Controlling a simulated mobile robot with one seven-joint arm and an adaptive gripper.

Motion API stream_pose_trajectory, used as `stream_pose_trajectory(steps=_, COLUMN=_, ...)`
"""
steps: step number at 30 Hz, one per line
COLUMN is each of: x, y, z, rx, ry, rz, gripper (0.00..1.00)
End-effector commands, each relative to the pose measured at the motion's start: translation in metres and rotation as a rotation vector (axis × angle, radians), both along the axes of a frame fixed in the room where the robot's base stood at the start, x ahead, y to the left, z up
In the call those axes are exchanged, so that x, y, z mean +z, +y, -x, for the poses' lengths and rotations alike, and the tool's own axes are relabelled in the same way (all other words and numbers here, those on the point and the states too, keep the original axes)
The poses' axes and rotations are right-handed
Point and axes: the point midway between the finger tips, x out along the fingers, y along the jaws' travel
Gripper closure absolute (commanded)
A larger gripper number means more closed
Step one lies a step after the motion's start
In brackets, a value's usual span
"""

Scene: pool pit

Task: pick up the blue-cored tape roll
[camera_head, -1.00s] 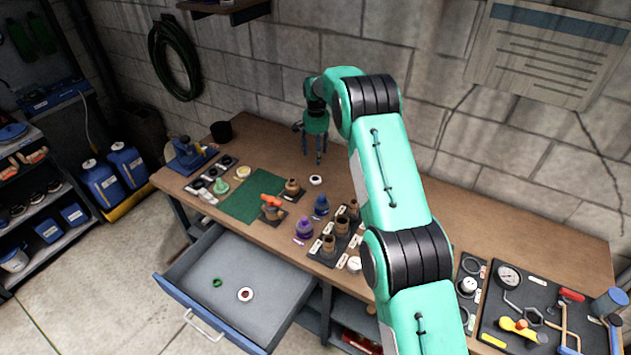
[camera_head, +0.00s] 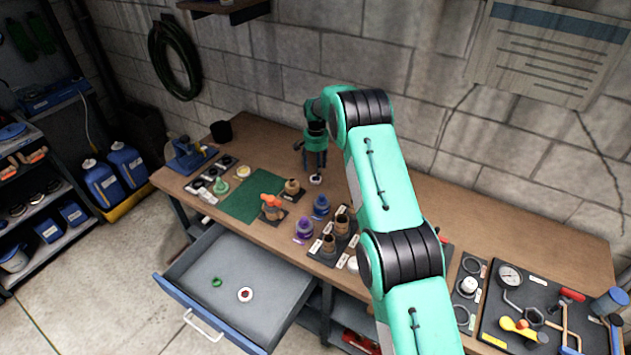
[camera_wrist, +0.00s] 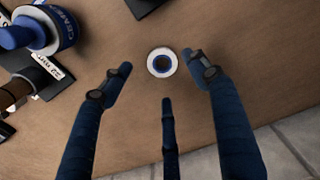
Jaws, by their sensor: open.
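The blue-cored tape roll (camera_wrist: 162,62) is a white ring with a dark blue centre, lying flat on the wooden bench. In the wrist view it sits between and just beyond the fingertips of my gripper (camera_wrist: 160,85), which is open and empty. In the head view my gripper (camera_head: 317,165) points down at the back of the bench, with the tape roll (camera_head: 316,179) just below its fingertips. I see no contact between the fingers and the roll.
A blue bottle (camera_wrist: 45,30) stands left of the roll in the wrist view. In the head view, a white roll with a red core (camera_head: 245,294) lies in the open drawer (camera_head: 215,325). The bench around the tape roll (camera_wrist: 115,150) is clear.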

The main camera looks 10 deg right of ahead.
Motion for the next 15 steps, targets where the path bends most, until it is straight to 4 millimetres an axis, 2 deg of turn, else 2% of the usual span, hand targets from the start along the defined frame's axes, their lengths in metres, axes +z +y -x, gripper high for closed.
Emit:
stream_pose_trajectory(steps=10, x=-0.0006, y=0.0000, z=-0.0002, rx=0.000, ry=0.000, rz=0.000, gripper=0.40)
stream_pose_trajectory(steps=15, x=-0.0080, y=0.0003, z=-0.0009, rx=0.000, ry=0.000, rz=0.000, gripper=0.40)
